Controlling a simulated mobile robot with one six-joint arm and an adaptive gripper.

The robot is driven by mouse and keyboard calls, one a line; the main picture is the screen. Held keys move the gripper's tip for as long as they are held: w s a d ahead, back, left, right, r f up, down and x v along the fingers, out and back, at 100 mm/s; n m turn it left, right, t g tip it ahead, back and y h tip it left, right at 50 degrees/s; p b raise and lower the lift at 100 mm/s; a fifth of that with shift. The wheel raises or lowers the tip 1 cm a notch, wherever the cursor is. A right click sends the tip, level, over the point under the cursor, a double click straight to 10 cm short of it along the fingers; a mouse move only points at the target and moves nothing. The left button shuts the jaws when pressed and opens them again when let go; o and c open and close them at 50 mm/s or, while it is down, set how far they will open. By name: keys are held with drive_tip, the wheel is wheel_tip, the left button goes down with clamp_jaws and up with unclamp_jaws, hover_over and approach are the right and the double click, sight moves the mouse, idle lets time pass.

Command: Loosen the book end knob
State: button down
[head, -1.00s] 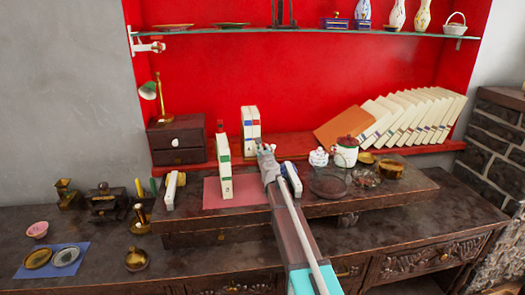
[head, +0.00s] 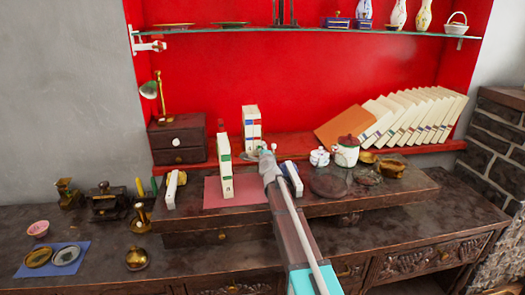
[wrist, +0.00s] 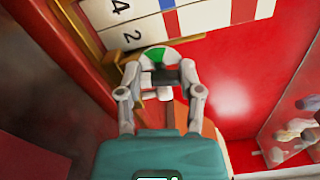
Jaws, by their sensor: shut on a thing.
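The book end knob (wrist: 157,56) is a round disc with green and white parts, in the wrist view just beyond the fingertips. My gripper (wrist: 160,74) is closed on it, one finger at each side; the grip hides part of its lower edge. A brass book end (wrist: 190,39) runs along the foot of the white numbered books (wrist: 130,22). In the head view my gripper (head: 264,154) is low, just right of the upright white books (head: 251,125). The knob is too small to make out there.
A white book (head: 225,168) stands upright left of my gripper, by a pink mat (head: 240,191). A white jar (head: 346,151) and leaning books (head: 415,118) are to the right. A glass shelf (head: 300,32) crosses above.

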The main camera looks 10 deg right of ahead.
drive_tip(key=n, duration=0.4)
drive_tip(key=shift+n, duration=0.3)
drive_tip(key=n, duration=0.4)
drive_tip(key=shift+f, duration=0.15)
drive_tip(key=shift+c, duration=1.2)
unclamp_jaws()
drive_tip(key=shift+s, duration=0.1)
drive_tip(key=s, duration=1.1)
drive_tip(key=shift+s+d, duration=0.1)
drive_tip(key=shift+s, duration=0.3)
